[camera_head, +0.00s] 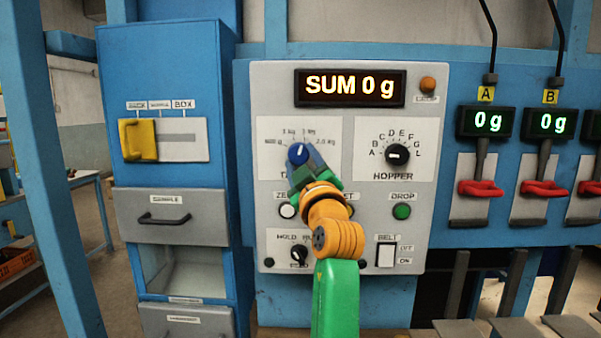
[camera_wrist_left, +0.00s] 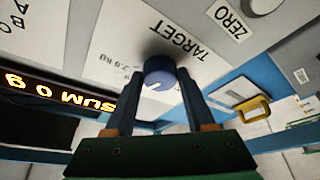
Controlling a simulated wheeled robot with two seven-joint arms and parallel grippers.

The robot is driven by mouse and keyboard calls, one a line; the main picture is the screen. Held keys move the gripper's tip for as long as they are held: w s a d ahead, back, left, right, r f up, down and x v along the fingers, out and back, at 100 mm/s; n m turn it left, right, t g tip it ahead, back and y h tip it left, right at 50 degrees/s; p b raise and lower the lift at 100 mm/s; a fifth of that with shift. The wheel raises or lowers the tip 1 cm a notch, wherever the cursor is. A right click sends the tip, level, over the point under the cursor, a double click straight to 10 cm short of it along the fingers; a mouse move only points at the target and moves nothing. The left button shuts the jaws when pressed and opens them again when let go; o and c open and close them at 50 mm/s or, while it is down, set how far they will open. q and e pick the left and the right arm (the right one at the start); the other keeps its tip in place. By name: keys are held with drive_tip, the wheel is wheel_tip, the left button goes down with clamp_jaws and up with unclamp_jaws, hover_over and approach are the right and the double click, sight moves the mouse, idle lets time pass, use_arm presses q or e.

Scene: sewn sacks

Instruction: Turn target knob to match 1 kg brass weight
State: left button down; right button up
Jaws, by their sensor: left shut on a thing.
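The blue target knob (camera_head: 298,153) sits on the white dial plate in the upper left of the grey control panel (camera_head: 440,110). My left gripper (camera_head: 303,165) is shut on the knob, its fingers on either side of it. In the left wrist view the knob (camera_wrist_left: 159,72) shows between the fingertips, with a white pointer mark on its face, and the word TARGET lies beside it. My arm and gripper cover part of the dial plate in the head view. The display (camera_head: 350,87) reads SUM 0 g. I see no brass weight. My right gripper is not in view.
The black hopper knob (camera_head: 397,155) is right of the target knob. Buttons and a belt switch (camera_head: 386,256) lie below. A blue cabinet with a yellow handle (camera_head: 138,140) stands left. Red clamps (camera_head: 480,188) under small green displays are at right.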

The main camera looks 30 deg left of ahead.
use_arm(q)
drive_tip(key=n+g, duration=0.1)
drive_tip(key=n, duration=0.1)
drive_tip(key=n+g+p, duration=0.1)
drive_tip(key=n, duration=0.1)
drive_tip(key=shift+d+r+n, duration=0.15)
drive_tip(key=shift+r+n, duration=0.15)
drive_tip(key=shift+r, duration=0.05)
drive_tip(key=shift+w+r+n+g+p, duration=0.1)
drive_tip(key=shift+n+g+p, duration=0.4)
drive_tip(key=shift+n, duration=0.55)
drive_tip(key=shift+r+n+g+p, duration=0.1)
drive_tip(key=shift+n+g+p, duration=0.2)
drive_tip(key=shift+n+p, duration=0.6)
drive_tip(key=shift+f+n, duration=0.1)
drive_tip(key=shift+n, duration=0.35)
drive_tip(key=shift+c, duration=1.2)
unclamp_jaws()
drive_tip(key=shift+f, duration=0.1)
